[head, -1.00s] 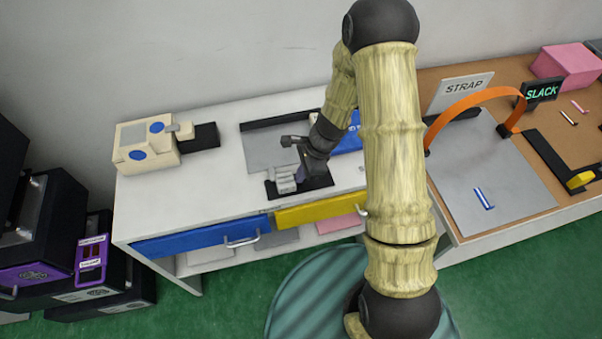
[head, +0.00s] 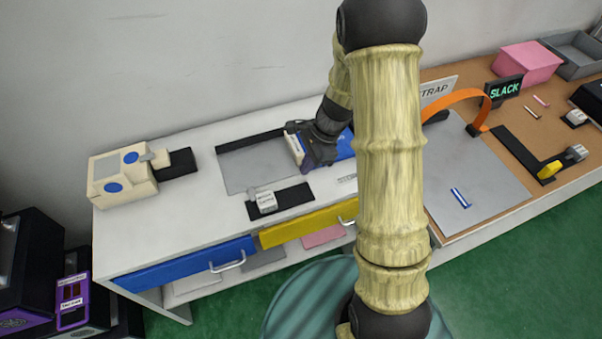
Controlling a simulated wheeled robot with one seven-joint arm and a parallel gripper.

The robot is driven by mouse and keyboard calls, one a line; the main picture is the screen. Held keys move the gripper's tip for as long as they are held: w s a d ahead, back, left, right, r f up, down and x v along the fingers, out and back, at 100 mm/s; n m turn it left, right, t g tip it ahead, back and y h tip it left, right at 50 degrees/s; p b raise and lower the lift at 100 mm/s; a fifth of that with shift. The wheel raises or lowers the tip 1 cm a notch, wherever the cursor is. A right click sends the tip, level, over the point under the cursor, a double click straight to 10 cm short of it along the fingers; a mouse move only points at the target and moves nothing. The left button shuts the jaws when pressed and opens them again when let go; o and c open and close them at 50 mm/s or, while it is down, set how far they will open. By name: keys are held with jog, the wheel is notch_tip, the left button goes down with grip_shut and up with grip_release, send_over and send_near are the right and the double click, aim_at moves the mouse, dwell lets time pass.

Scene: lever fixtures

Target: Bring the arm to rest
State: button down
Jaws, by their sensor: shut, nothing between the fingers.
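My gripper (head: 303,160) is above the white bench (head: 190,220), in front of a blue box-like thing (head: 345,148) that my wrist partly covers. It is shut and empty. It is apart from the grey-white lever fixture (head: 265,202) on its black base, which lies nearer the bench front, to the gripper's lower left. My arm is bent, and its pale upper link runs down the middle right of the head view, hiding part of the bench behind it.
A cream box with blue discs (head: 122,175) stands at the bench's left. A blue drawer (head: 185,264) and a yellow drawer (head: 305,224) are at the front.

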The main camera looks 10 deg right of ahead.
jog(key=shift+w+r, duration=0.1)
dwell(0.4)
jog(key=s+d+r+n+t+h, duration=0.3)
jog(key=s+d+r+n+h, duration=0.1)
jog(key=s+r+n, duration=0.8)
jog(key=n, duration=0.3)
jog(key=shift+n+p, duration=0.4)
jog(key=shift+d, duration=0.1)
